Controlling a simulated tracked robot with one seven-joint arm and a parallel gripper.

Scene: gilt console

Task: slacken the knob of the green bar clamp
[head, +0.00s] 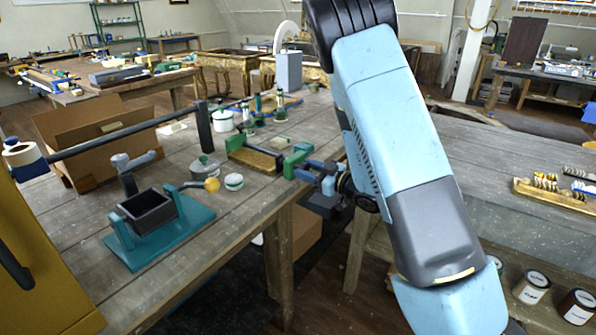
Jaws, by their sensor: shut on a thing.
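The green bar clamp (296,161) sits at the right edge of the wooden bench in the head view. A tan, brass-coloured block (257,160) lies between its two green jaws. My gripper (311,173) reaches in from the right, at the clamp's near right end. It is shut on the clamp's knob, which the dark fingers mostly hide. How far the knob is turned cannot be told.
A teal stand with a dark box (150,212) and a small white-lidded pot (234,182) stand to the left on the bench (90,262). Labelled jars (531,287) are at lower right.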

